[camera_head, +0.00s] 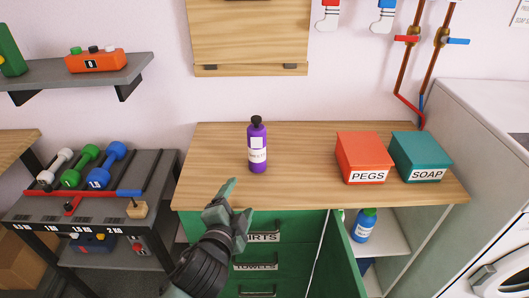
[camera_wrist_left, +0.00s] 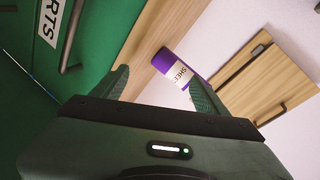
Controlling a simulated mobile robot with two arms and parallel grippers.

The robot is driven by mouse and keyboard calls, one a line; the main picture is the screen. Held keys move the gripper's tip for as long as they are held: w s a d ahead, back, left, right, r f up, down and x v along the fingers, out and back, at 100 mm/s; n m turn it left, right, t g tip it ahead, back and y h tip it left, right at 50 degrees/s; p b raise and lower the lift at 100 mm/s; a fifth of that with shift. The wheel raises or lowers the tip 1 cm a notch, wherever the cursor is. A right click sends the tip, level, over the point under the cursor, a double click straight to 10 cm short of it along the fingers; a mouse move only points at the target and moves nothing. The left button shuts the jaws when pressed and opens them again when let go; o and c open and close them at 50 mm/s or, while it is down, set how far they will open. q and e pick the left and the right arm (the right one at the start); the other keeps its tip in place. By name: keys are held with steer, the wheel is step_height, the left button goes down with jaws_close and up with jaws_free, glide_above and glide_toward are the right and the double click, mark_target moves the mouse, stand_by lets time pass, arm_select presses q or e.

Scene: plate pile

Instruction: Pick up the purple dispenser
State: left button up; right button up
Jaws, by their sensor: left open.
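The purple dispenser (camera_head: 257,148) is a bottle with a dark cap and a white label. It stands upright on the wooden worktop (camera_head: 215,150), left of the middle. My left gripper (camera_head: 231,198) is in front of the worktop's front edge, nearer than the dispenser and a little to its left. In the left wrist view, the dispenser (camera_wrist_left: 173,65) shows beyond and between the fingers of the left gripper (camera_wrist_left: 160,88), which are apart and empty. Its cap is hidden in that view. My right gripper is not in view.
A red PEGS box (camera_head: 362,155) and a teal SOAP box (camera_head: 420,155) stand on the worktop's right. Green drawers (camera_head: 262,283) are below, beside an open green door (camera_head: 343,262) and a blue bottle (camera_head: 363,226) on a shelf. Dumbbells (camera_head: 85,165) lie on a rack at left.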

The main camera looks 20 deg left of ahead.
arm_select(q)
steer(key=w+d+r+m+t+h, duration=0.25)
steer(key=d+r+m+h, duration=0.45)
steer(key=r+m, duration=0.4)
steer(key=w+d+r+m+t+h, duration=0.1)
steer(key=d+r+m+t+h, duration=0.2)
steer(key=d+r+m+h, duration=0.65)
steer(key=s+d+r+m+g+h, duration=0.15)
steer(key=d+m+g, duration=0.35)
steer(key=m, duration=0.5)
steer(key=s+d+f+m+g+h, duration=0.1)
steer(key=s+d+m+g+h, duration=0.2)
steer(key=m+g, duration=0.6)
steer(key=m+y, duration=2)
glide_toward(257, 147)
steer(key=x, duration=0.5)
steer(key=shift+d, duration=0.15)
steer(key=shift+w+a+f+y+b, duration=0.1)
steer(key=shift+w+a+y+b, duration=0.05)
steer(key=shift+a+y+b, duration=0.15)
steer(key=b+x, duration=0.3)
steer(key=x, duration=0.3)
steer(key=shift+w+f, duration=0.4)
steer(key=shift+w, duration=0.1)
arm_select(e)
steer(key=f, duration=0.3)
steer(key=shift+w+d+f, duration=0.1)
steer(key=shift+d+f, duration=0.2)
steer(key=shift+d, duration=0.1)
